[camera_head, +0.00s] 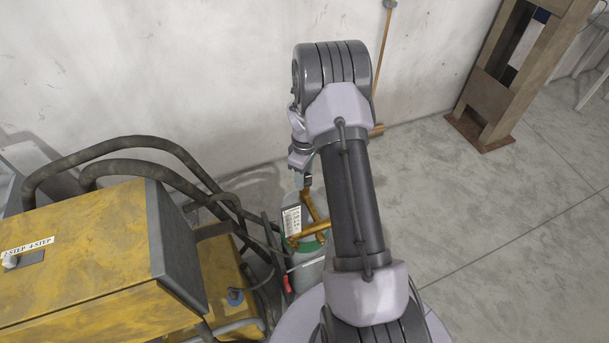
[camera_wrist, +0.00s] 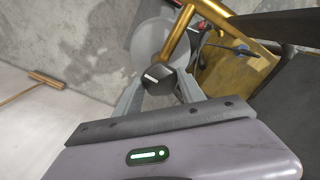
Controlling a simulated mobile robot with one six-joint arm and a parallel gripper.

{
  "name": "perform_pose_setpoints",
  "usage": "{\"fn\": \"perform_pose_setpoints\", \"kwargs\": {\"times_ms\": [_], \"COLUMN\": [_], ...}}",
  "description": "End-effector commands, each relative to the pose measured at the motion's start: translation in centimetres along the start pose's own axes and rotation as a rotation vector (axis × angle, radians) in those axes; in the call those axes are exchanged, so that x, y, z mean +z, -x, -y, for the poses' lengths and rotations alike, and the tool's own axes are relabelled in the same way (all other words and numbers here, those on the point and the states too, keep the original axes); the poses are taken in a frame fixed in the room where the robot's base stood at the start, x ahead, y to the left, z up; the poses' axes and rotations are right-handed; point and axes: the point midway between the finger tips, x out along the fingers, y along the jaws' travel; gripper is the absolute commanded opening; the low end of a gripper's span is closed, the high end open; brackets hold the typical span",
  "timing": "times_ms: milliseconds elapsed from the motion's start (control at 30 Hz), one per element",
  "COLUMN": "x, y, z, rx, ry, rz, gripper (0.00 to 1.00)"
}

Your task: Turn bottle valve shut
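The gas bottle (camera_head: 307,275) stands beside the yellow machine in the head view, with a green shoulder and brass-coloured fittings (camera_head: 310,232) on top. In the wrist view a dark, faceted valve knob (camera_wrist: 159,82) with a white mark shows beside a brass tube (camera_wrist: 178,38). My gripper (camera_head: 307,181) points down over the bottle's top. In the wrist view its two fingers (camera_wrist: 160,86) stand apart, one on each side of the knob. I cannot tell whether they touch it. A pale round surface lies behind the knob.
A yellow welding machine (camera_head: 80,245) with thick dark hoses (camera_head: 130,148) stands close on the left. A white wall is behind, with a broom (camera_head: 384,50) against it. A brown steel frame (camera_head: 505,75) stands at the upper right. The floor on the right is clear.

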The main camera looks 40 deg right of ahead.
Motion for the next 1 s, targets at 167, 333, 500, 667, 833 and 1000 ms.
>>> {"fn": "perform_pose_setpoints", "kwargs": {"times_ms": [167, 333, 500, 667, 833, 1000], "x": [0.0, -0.01, -0.02, -0.03, -0.04, -0.03], "y": [0.0, -0.11, -0.28, -0.35, -0.32, -0.28], "z": [-0.02, -0.03, -0.04, -0.05, -0.06, -0.07], "rx": [0.001, 0.001, 0.001, 0.001, 0.001, 0.002], "ry": [-0.006, -0.051, -0.154, -0.295, -0.458, -0.619], "rz": [0.0, 0.0, -0.001, -0.001, -0.002, -0.002], "gripper": [0.06, 0.06, 0.06, 0.06, 0.06, 0.06]}}
